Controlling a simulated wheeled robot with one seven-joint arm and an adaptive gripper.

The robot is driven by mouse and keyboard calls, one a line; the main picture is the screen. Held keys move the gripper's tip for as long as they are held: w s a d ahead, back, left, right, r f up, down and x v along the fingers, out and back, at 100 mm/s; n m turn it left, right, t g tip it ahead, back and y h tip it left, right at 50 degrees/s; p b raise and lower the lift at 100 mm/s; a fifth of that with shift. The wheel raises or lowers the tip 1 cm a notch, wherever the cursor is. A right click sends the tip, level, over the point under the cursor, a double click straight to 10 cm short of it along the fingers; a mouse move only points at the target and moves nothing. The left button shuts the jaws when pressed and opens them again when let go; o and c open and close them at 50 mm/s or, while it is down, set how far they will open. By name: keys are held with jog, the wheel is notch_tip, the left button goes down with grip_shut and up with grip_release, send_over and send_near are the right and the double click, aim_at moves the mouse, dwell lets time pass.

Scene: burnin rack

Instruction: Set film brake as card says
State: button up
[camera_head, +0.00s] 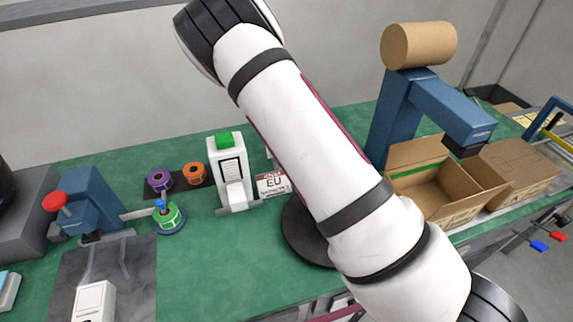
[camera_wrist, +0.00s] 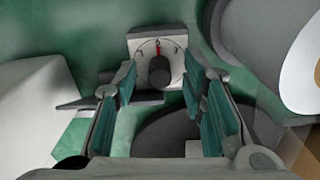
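In the wrist view, a dark round knob (camera_wrist: 159,71) sits on a pale dial plate (camera_wrist: 142,48) with scale marks and a red pointer that points about straight up in the picture. My gripper (camera_wrist: 160,78) is open, one green-padded finger on each side of the knob. I cannot tell whether the pads touch it. In the head view, my arm hides the knob and my gripper. A card (camera_head: 272,184) with a red band and the large letters "EU" stands on the bench; its smaller print is unreadable.
A white device with a green top (camera_head: 230,170) stands left of the card. Purple (camera_head: 159,180) and orange (camera_head: 194,173) spools lie on a dark mat. A blue post (camera_head: 397,115) carries a brown roll (camera_head: 419,45); an open carton (camera_head: 435,192) sits at right.

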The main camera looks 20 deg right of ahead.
jog(key=shift+r, duration=0.1)
notch_tip(320, 180, up, 12)
dwell(0.5)
